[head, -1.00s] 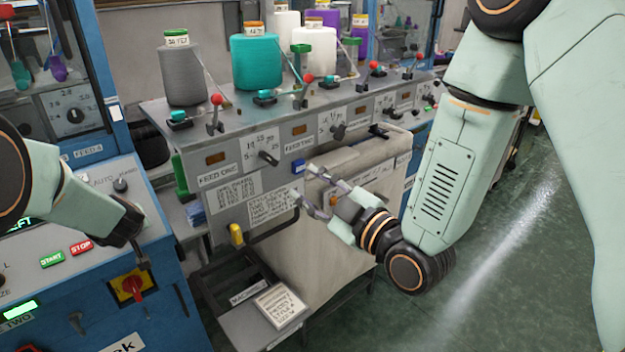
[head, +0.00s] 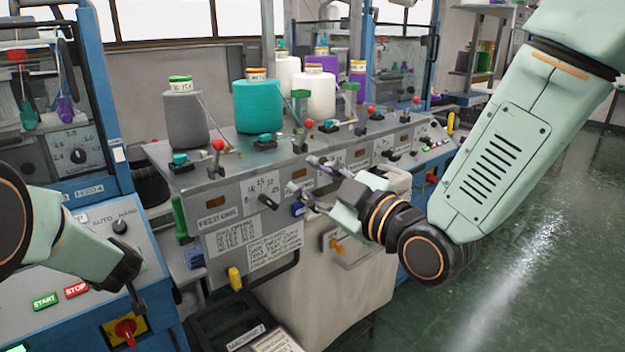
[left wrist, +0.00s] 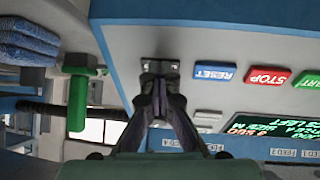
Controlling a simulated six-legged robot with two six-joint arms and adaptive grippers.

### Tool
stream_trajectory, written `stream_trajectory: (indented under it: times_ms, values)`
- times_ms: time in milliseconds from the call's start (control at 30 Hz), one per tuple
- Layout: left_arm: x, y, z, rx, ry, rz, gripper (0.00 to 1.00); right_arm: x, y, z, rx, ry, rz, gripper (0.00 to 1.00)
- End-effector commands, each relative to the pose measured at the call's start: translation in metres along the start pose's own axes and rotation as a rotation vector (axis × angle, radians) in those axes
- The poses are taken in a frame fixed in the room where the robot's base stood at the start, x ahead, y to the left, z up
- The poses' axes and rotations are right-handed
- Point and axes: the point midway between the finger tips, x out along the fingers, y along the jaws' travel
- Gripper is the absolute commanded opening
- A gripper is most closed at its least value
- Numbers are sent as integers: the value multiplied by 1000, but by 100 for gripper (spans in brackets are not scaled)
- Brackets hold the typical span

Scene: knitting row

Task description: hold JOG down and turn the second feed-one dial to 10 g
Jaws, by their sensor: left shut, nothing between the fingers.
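The machine panel labelled FEED ONE (head: 216,217) carries a black dial (head: 268,202) beside a printed scale. My right gripper (head: 302,175) is open in front of the panel, right of this dial. Its fingers and wrist cover part of the panel, and I cannot make out the second dial or its setting behind them. My left gripper (head: 136,303) is shut and points down at the blue control box. In the left wrist view its closed tips (left wrist: 160,72) are at a small dark fitting beside the RESET button (left wrist: 215,74); no JOG label is readable, and I cannot tell whether anything is pressed.
Yarn cones, including a grey one (head: 186,122) and a teal one (head: 259,106), stand on the machine top with red-knobbed levers. The green START (head: 45,302) and red STOP (head: 76,289) buttons and a red switch (head: 125,328) are near my left gripper. The green floor is clear at right.

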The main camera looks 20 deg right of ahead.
Motion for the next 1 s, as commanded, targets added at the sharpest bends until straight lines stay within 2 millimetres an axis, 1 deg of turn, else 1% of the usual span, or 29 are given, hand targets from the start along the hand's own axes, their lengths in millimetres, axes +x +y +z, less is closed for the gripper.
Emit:
stream_trajectory:
  times_ms: [267, 1000]
  values:
    - [-1, 0, 0, 0, -1, -1, 0, 0, 0, 0, 1, 0, 0, 38]
    - [-50, 7, -12, 1, 1, 0, 0, 0, 14, -17, 1, 0, 0, 38]
